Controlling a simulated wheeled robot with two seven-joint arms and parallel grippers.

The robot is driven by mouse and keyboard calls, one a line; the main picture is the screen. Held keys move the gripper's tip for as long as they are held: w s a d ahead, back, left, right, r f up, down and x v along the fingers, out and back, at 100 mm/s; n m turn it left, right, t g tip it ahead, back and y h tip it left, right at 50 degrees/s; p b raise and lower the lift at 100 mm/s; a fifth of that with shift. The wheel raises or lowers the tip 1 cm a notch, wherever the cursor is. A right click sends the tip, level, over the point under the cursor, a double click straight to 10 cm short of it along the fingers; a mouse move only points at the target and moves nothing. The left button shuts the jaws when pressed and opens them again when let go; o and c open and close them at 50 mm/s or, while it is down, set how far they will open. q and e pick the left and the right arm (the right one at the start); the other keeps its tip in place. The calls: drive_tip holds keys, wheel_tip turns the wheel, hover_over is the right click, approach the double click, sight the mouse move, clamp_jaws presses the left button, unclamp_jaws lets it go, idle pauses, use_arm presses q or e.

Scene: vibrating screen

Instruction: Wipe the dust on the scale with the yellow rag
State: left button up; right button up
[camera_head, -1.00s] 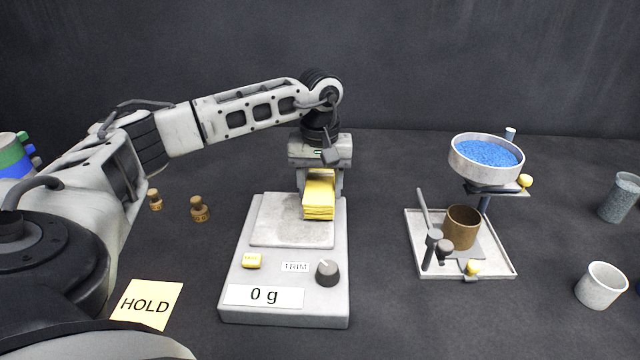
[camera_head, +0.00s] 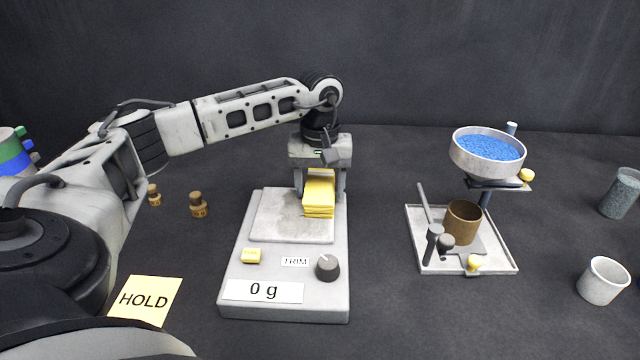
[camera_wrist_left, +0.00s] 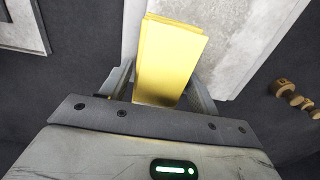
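The folded yellow rag (camera_head: 319,197) lies at the right back part of the scale's plate (camera_head: 275,222). The scale (camera_head: 236,262) is light grey and its display reads 0 g. The plate looks mottled grey, with dust hard to make out. My left gripper (camera_head: 320,186) points down over the rag, one finger on each side. The fingers look spread, with small gaps beside the rag. In the left wrist view the rag (camera_wrist_left: 170,62) sits between the fingers. Whether the rag touches the plate everywhere is hidden. My right gripper is not in view.
Right of the scale stands a sieve of blue grains (camera_head: 488,146) above a brown cup (camera_head: 462,222) on a tray (camera_head: 497,262). Small brass weights (camera_head: 198,204) stand at left, behind a HOLD note (camera_head: 146,299). A white cup (camera_head: 603,281) is far right.

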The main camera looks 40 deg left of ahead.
use_arm(q)
drive_tip(key=shift+r+p, duration=0.3)
drive_tip(key=shift+r, duration=0.05)
idle(0.3)
drive_tip(key=c, duration=0.7)
drive_tip(key=shift+o, duration=0.2)
